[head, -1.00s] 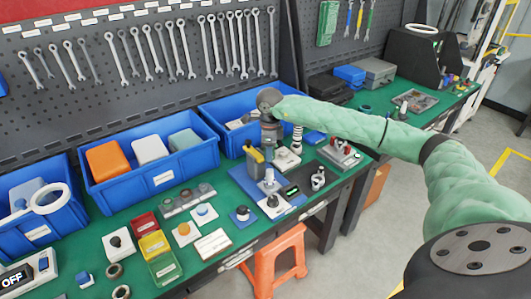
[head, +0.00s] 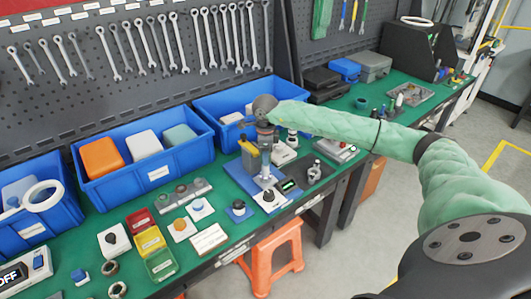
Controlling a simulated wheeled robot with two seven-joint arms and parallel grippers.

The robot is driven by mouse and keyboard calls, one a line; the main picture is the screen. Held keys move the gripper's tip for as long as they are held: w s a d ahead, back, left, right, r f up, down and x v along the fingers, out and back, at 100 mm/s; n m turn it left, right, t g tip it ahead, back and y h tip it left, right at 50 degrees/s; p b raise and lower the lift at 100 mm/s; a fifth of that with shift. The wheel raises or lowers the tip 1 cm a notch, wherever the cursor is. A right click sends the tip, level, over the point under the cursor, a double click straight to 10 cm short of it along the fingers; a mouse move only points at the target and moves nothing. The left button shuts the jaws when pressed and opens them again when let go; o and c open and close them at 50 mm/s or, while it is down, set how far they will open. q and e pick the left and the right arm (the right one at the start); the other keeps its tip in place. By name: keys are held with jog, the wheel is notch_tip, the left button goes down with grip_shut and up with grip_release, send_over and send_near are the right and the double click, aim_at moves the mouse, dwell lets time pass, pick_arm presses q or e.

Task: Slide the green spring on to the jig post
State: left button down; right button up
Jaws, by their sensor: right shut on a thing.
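The test jig has a blue base (head: 243,178), a small dark display (head: 288,185) and a pale upright post (head: 265,172). It stands near the front edge of the green bench. My right gripper (head: 265,148) points down just above the post, in line with it in this view. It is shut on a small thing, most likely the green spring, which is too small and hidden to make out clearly. I cannot tell whether this thing touches the post. My left gripper is not in view.
Blue bins (head: 158,173) line the back of the bench. Switch blocks, a small yellow box (head: 149,240) and other small parts lie left of the jig. A dark fixture (head: 314,172) stands close on its right. An orange stool (head: 277,262) is below the front edge.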

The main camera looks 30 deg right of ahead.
dwell(0.6)
jog(key=shift+f+b, duration=0.75)
jog(key=shift+b, duration=0.05)
dwell(0.6)
jog(key=o, duration=1.1)
jog(key=shift+c, duration=0.2)
jog(key=shift+r, duration=0.1)
notch_tip(320, 180, up, 7)
jog(key=p, duration=0.1)
dwell(0.7)
dwell(0.4)
